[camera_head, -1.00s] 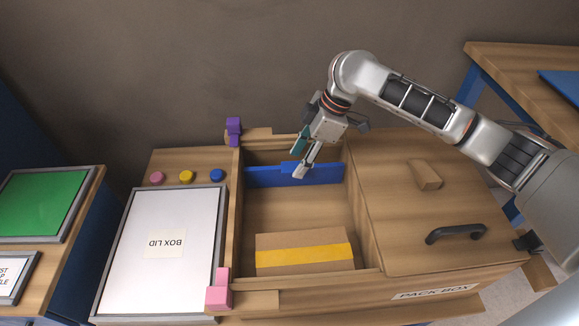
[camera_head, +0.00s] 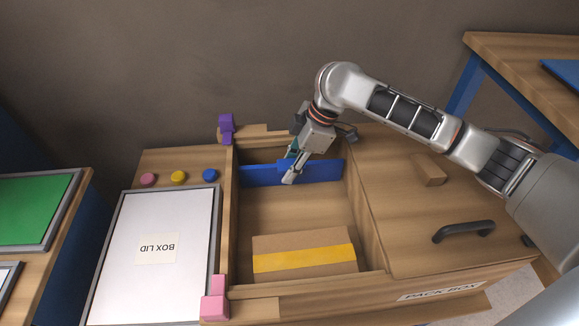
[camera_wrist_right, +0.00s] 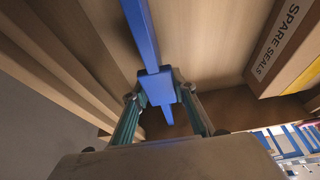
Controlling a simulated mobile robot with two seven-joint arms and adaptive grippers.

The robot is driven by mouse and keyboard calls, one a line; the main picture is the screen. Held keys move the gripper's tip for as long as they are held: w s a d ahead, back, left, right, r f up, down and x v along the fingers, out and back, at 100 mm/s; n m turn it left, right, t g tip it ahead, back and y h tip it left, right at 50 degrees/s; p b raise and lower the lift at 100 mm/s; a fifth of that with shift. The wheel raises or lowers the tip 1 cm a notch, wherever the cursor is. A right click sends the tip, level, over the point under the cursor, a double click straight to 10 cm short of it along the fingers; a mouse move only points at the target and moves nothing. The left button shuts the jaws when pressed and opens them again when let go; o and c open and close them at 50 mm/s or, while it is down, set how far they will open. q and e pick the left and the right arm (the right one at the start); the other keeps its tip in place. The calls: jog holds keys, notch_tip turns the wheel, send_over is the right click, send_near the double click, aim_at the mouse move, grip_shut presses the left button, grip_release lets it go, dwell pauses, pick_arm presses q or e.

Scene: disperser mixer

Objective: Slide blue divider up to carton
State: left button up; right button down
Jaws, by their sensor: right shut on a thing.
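The blue divider (camera_head: 318,172) stands across the open compartment of the pack box (camera_head: 232,222), near its back wall. The carton (camera_head: 305,243), brown with a yellow band, lies at the front of the same compartment, with bare floor between it and the divider. My right gripper (camera_head: 288,172) is shut on the divider's raised middle tab. In the right wrist view the blue divider (camera_wrist_right: 142,35) runs away from the tab, which sits between the two fingers (camera_wrist_right: 160,105). The carton there (camera_wrist_right: 285,50) reads "SPARE SEALS" and is apart from the divider. My left gripper is not in view.
A box lid panel (camera_head: 160,255) lies left of the compartment, with pink, yellow and blue buttons (camera_head: 179,177) behind it. Purple (camera_head: 226,128) and pink (camera_head: 215,300) blocks sit at the box's left corners. A wooden cover with a black handle (camera_head: 463,231) is at right.

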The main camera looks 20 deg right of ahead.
jog(key=shift+s+r+p, duration=0.2)
jog(key=shift+r+p, duration=0.05)
jog(key=shift+p, duration=0.05)
jog(key=shift+s+a+r+p, duration=0.15)
jog(key=shift+s+r+p, duration=0.15)
jog(key=shift+p, duration=0.2)
jog(key=s+p, duration=0.1)
jog(key=p, duration=0.1)
jog(key=s+a+p, duration=0.1)
jog(key=s+p, duration=0.1)
jog(key=shift+s+r, duration=0.1)
jog(key=shift+s, duration=0.05)
jog(key=s+p, duration=0.2)
jog(key=s+a+p, duration=0.1)
jog(key=s, duration=0.1)
jog(key=s+a+p, duration=0.1)
jog(key=s+p, duration=0.1)
jog(key=shift+s+f+p, duration=0.35)
jog(key=shift+f, duration=0.05)
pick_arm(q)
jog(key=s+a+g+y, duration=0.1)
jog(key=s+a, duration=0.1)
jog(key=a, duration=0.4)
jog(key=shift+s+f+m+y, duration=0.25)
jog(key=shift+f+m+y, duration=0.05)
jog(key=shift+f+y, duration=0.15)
pick_arm(e)
jog(key=shift+s+f, duration=0.35)
jog(key=shift+f, duration=0.05)
